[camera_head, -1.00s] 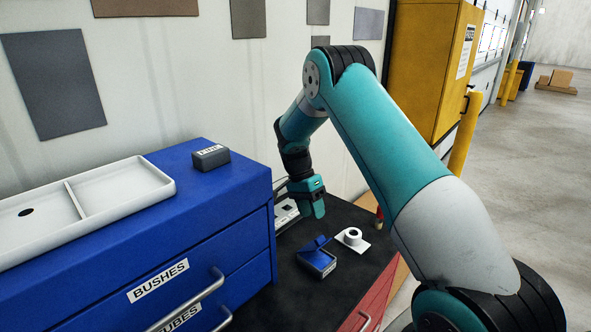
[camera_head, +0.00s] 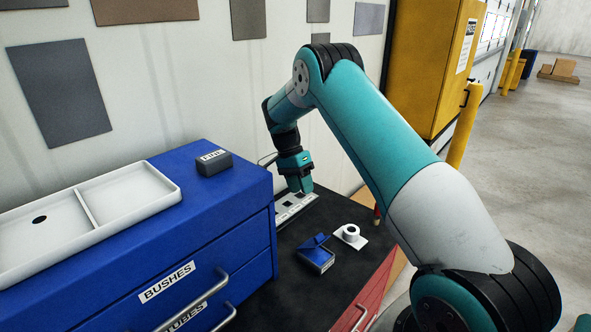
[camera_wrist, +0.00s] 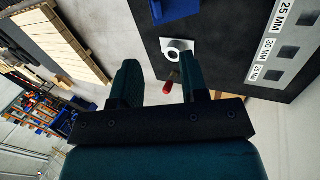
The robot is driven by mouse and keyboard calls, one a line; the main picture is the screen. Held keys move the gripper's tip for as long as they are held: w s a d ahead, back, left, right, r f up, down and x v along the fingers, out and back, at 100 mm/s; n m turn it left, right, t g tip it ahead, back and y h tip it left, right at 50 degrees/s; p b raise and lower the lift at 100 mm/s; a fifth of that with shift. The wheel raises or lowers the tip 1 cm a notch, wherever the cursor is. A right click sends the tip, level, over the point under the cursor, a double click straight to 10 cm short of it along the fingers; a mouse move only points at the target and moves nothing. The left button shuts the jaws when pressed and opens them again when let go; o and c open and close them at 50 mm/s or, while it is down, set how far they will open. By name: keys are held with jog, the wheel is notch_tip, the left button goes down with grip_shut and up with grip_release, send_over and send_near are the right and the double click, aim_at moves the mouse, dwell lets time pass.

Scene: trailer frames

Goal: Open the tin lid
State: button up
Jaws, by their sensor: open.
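A small dark grey tin (camera_head: 214,164) with a white label on top sits shut on the blue cabinet. A small blue tin (camera_head: 317,258) with a label on its front stands on the black worktop, and its blue lid (camera_head: 313,242) looks raised at the back. A blue piece, likely this tin, shows at the top edge of the wrist view (camera_wrist: 175,9). My gripper (camera_head: 301,188) is above the worktop, behind the blue tin and apart from it. In the wrist view its two fingers (camera_wrist: 160,82) are spread with nothing between them.
A white ring on a square base (camera_head: 351,234) stands right of the blue tin. A light plate with square holes (camera_head: 296,208) lies near the wall under my gripper. The blue cabinet (camera_head: 240,190) with a white tray (camera_head: 130,200) bounds the left. A red-tipped item (camera_wrist: 168,87) is near the worktop's edge.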

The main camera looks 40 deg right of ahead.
jog(key=p+v, duration=0.2)
jog(key=v, duration=0.1)
jog(key=shift+w+p, duration=0.35)
jog(key=shift+p, duration=0.05)
jog(key=shift+r, duration=0.1)
jog(key=p+v, duration=0.2)
jog(key=v, duration=0.5)
jog(key=shift+r, duration=0.15)
jog(key=shift+w+a, duration=0.1)
jog(key=shift+w, duration=0.05)
